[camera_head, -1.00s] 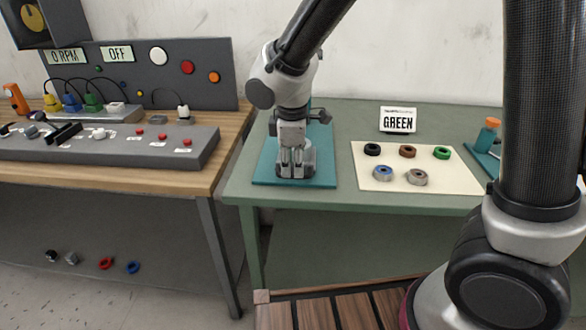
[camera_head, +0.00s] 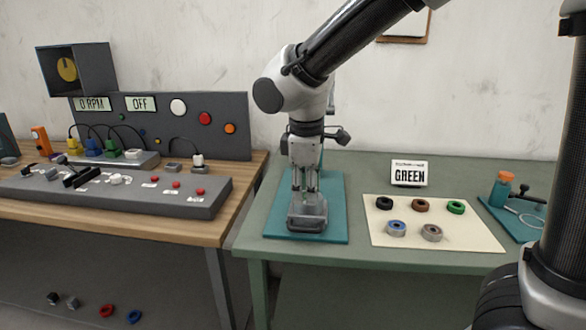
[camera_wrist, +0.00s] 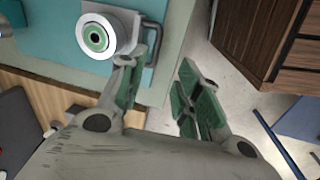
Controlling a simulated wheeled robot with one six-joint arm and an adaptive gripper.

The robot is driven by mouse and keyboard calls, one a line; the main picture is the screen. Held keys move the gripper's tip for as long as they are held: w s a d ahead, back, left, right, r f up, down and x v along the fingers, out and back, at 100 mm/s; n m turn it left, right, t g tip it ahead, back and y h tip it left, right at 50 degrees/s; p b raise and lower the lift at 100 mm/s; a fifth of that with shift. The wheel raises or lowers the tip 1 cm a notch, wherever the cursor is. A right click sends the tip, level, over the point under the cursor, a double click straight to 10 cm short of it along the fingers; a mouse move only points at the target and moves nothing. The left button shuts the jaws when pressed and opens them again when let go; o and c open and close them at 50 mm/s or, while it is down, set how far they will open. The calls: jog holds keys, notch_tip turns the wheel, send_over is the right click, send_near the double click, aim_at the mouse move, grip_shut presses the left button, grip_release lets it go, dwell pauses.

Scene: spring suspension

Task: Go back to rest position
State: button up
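My gripper (camera_head: 305,180) is above the teal board (camera_head: 334,225) on the green table, over a grey metal fixture (camera_head: 307,217). In the wrist view my gripper (camera_wrist: 163,66) is open, with its two green-padded fingers apart and nothing between them. The fixture shows there as a round white piece with a green ring (camera_wrist: 97,37) in it, beside a dark handle, to the left of the fingers. One finger overlaps the handle in the picture; I cannot tell whether they touch.
A cream mat (camera_head: 468,238) with several coloured rings lies right of the board, behind it a GREEN sign (camera_head: 409,173). A second teal board (camera_head: 528,225) is farther right. A control panel (camera_head: 130,195) stands on the wooden table at left.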

jog(key=s+d+r+m+t, duration=0.1)
jog(key=s+d+m, duration=0.4)
jog(key=d, duration=0.5)
jog(key=s+d+r+m, duration=0.3)
jog(key=s+d+m, duration=0.2)
jog(key=d, duration=0.4)
jog(key=s+d+r+m+t, duration=0.1)
jog(key=s+d+m, duration=0.4)
jog(key=d, duration=0.5)
jog(key=shift+s+d+r+t, duration=0.2)
jog(key=shift+d+r+t, duration=0.15)
jog(key=shift+r, duration=0.4)
